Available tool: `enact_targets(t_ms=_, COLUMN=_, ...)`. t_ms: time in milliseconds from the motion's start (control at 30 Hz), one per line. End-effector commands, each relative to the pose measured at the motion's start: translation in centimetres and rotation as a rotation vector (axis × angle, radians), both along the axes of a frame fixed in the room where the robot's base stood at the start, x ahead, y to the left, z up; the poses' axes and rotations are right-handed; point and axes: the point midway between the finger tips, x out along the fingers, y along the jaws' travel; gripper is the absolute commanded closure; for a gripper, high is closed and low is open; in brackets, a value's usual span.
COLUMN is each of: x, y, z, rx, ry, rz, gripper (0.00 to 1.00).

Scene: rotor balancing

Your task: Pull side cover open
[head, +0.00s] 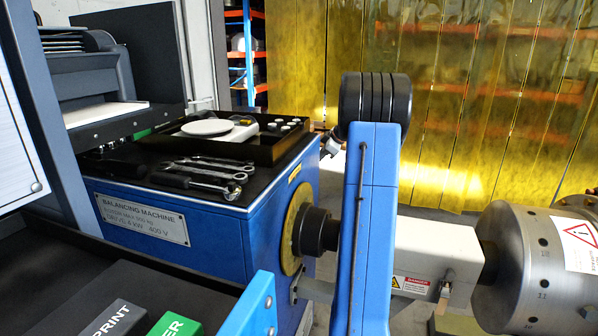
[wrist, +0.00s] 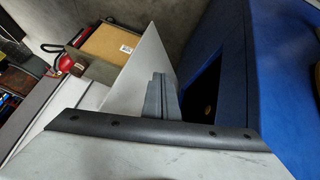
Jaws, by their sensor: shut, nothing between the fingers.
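In the wrist view, my gripper (wrist: 160,84) shows as narrow grey fingers close together, with nothing held between them. A thin pale grey panel (wrist: 138,65), which looks like the side cover, stands out at an angle just left of the fingers. I cannot tell whether they touch it. Right of the fingers is a dark opening (wrist: 205,85) in a blue housing (wrist: 262,70), with a small brassy spot inside. In the head view, the blue balancing machine (head: 225,228) stands at the middle left; the side cover and my gripper cannot be made out there.
A black tray (head: 262,153) and several wrenches (head: 205,172) lie on the machine top. A blue upright (head: 366,215) with a black round head blocks part of the view. A metal rotor (head: 520,262) is at right. A cardboard-coloured box (wrist: 108,45) lies beyond the panel.

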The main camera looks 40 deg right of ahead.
Motion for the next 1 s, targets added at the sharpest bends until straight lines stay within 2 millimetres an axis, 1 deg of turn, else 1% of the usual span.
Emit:
enact_targets(t_ms=100, x=0.0, y=0.1, z=0.7, rx=-0.127, ry=-0.024, rz=0.121, gripper=1.0)
enact_targets(t_ms=200, x=0.0, y=0.1, z=1.1, rx=-0.2, ry=-0.037, rz=0.19, gripper=1.0)
enact_targets(t_ms=333, x=0.1, y=0.2, z=1.2, rx=-0.242, ry=-0.044, rz=0.233, gripper=1.0)
enact_targets(t_ms=467, x=0.5, y=0.3, z=0.6, rx=-0.247, ry=-0.045, rz=0.241, gripper=1.0)
enact_targets(t_ms=667, x=2.3, y=0.7, z=-1.8, rx=-0.246, ry=-0.044, rz=0.24, gripper=1.0)
enact_targets(t_ms=1000, x=5.7, y=1.6, z=-6.6, rx=-0.244, ry=-0.043, rz=0.239, gripper=1.0)
